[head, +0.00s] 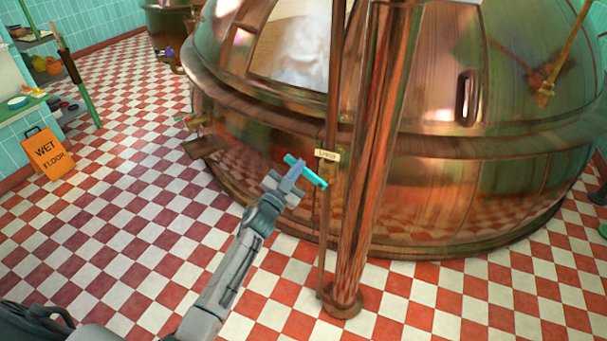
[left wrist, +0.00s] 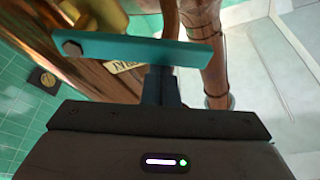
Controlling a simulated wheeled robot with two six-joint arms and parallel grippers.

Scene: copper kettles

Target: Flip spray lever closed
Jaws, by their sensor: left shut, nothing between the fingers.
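The spray lever is a teal bar (head: 312,175) beside a thin copper pipe, just below a small cream label (head: 327,155). In the left wrist view the lever (left wrist: 190,54) lies nearly level across the picture, with a dark bolt at its left end. My left gripper (head: 295,172) is shut and empty, with its fingertips at the lever's middle. In the left wrist view its dark fingers (left wrist: 160,78) end at the bar's lower edge; I cannot tell whether they touch it. The label (left wrist: 122,67) is partly hidden behind the bar. My right gripper is not in view.
A large copper kettle (head: 440,180) fills the right and back. A thick copper pipe (head: 375,150) stands in front of it, beside the thin pipe (head: 325,235). An orange wet-floor sign (head: 48,152) stands at left. The checkered floor between is clear.

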